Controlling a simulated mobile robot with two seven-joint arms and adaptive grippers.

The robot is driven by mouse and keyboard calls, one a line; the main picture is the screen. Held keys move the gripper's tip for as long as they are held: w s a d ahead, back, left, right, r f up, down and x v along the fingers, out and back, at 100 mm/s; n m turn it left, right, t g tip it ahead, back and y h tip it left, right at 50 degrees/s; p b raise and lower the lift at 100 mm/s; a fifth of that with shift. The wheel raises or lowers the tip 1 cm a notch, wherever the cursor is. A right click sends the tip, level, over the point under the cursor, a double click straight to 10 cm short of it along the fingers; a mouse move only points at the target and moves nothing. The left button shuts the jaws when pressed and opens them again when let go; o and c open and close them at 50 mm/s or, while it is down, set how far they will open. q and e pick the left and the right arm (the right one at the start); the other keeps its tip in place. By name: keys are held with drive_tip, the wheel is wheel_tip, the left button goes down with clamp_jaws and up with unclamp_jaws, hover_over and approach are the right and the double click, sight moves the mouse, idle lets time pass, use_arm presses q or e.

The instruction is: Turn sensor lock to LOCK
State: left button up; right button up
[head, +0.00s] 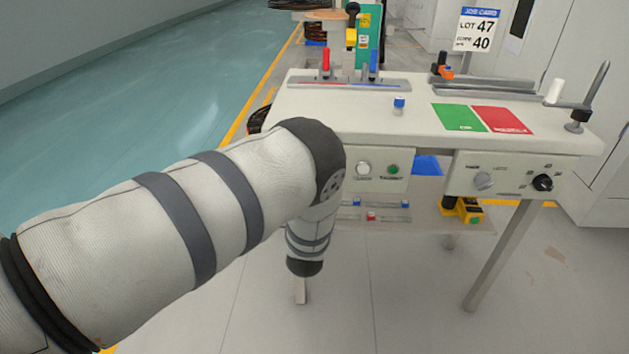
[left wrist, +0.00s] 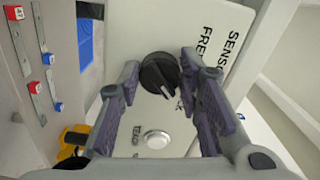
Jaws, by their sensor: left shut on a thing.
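The sensor lock is a round black knob (left wrist: 158,74) on a pale panel (left wrist: 150,28) in the left wrist view. Lettering beginning "SENSOR" and "FREE" runs sideways to its right; a finger covers part of the lettering. My left gripper (left wrist: 160,75) has one finger on each side of the knob and is shut on it. I cannot tell exactly which mark the knob points at. In the head view my left arm hides the knob and the left gripper. My right gripper is not in view.
A white round button (left wrist: 156,139) by the word "TEACH" sits below the knob. Rails with red and blue blocks (left wrist: 48,59) lie at left. In the head view, the white table (head: 300,103) carries green (head: 458,117) and red mats (head: 502,120); other control knobs (head: 543,183) are at right.

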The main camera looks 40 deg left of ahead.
use_arm(q)
drive_tip(key=o, duration=1.1)
drive_tip(key=shift+o, duration=0.2)
drive_tip(key=v, duration=1.2)
drive_tip(key=shift+s+a, duration=0.1)
drive_tip(key=shift+s, duration=0.05)
